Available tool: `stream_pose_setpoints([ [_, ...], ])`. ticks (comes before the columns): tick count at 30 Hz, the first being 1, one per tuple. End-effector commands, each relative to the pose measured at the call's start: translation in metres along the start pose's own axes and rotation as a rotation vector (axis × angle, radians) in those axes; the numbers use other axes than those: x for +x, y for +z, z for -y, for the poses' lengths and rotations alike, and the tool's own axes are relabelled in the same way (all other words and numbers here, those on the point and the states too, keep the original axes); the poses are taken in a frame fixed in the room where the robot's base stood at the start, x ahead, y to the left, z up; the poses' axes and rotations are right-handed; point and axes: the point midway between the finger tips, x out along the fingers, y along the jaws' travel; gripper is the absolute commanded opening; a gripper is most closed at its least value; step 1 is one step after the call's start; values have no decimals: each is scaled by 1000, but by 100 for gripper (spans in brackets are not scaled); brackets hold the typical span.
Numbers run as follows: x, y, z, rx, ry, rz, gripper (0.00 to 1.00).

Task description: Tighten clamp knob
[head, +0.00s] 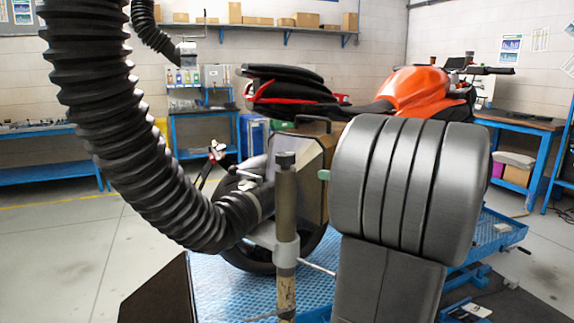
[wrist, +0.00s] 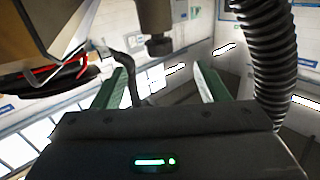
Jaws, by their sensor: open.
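A dark knob (head: 285,159) caps an upright brownish post (head: 286,205) in the middle of the head view. In the wrist view the picture is upside down, and the knob (wrist: 158,46) shows at the end of the post (wrist: 154,16) hanging from the top edge. My gripper (wrist: 165,80) is open, with its two green fingers spread wide. The knob appears between the fingers in the picture, with nothing gripped; the distance to it is unclear. A grey collar (head: 287,252) with a thin rod sits lower on the post.
A thick black corrugated hose (head: 120,130) curves down left of the post; it also shows at right in the wrist view (wrist: 268,60). A boxy case (head: 312,150) and an orange motorcycle (head: 420,88) stand behind. My large grey arm link blocks the right side.

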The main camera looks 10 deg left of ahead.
Motion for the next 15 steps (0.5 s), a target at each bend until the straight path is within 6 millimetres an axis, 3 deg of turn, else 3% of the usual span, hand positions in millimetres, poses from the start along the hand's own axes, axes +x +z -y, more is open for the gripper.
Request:
stream_pose_setpoints([
  [7,10,-10,-4,-50,-9,-34,67],
  [15,60,-11,-3,-47,-11,-33,67],
])
